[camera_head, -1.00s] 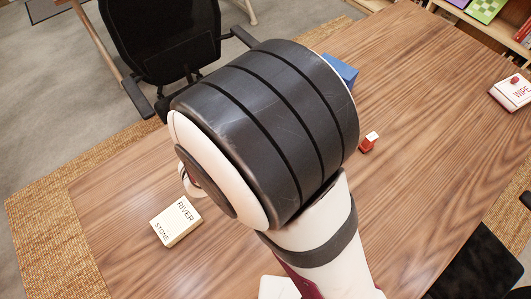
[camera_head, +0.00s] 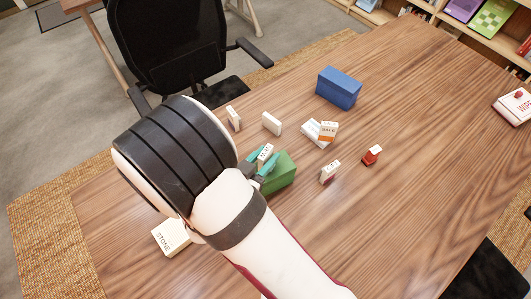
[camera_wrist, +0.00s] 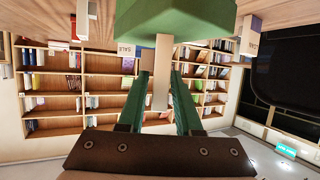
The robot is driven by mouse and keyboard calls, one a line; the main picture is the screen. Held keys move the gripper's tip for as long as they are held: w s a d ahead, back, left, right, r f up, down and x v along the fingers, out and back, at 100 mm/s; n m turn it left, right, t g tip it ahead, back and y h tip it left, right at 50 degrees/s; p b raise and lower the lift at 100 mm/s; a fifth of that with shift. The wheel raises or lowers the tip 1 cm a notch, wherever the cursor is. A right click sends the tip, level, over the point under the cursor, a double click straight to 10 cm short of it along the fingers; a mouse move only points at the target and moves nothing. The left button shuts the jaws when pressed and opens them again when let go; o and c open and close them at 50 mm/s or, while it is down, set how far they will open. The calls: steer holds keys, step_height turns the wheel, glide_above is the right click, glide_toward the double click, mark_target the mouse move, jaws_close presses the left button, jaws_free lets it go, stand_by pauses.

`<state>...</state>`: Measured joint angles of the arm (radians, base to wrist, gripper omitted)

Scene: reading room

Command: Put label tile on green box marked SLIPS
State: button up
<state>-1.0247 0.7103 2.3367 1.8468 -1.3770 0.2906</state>
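A green box (camera_head: 282,178) stands near the middle of the table, its front partly hidden by my gripper; its marking is not readable. It fills the top of the wrist view (camera_wrist: 172,18), which is upside down. A cream label tile (camera_head: 265,153) stands upright at the top of the green box, its lettering too small to read. In the wrist view the tile (camera_wrist: 161,75) meets the box's edge. My gripper (camera_head: 260,165) has its teal fingers on either side of the tile. Whether they press on it I cannot tell.
A blue box (camera_head: 338,88) stands behind. Cream tiles (camera_head: 272,123) (camera_head: 330,171), another tile (camera_head: 233,118), a white block with a SALE piece (camera_head: 327,131) and a red stamp (camera_head: 372,155) stand around. A STONE block (camera_head: 170,237) is front left. The table's right side is mostly clear.

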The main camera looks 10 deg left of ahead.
steer(key=shift+o, duration=0.8)
steer(key=shift+s+r, duration=0.1)
steer(key=shift+r, duration=0.1)
steer(key=v, duration=1.2)
steer(key=w+a+r+g+y, duration=0.45)
steer(key=w+y, duration=0.25)
steer(key=y, duration=0.3)
steer(key=s+d+r+m+g+h, duration=0.1)
steer(key=s+d+g+h, duration=0.2)
steer(key=s+d+g, duration=0.5)
steer(key=s+d, duration=0.9)
steer(key=d, duration=0.3)
steer(key=shift+d+r, duration=0.35)
steer(key=shift+r, duration=0.05)
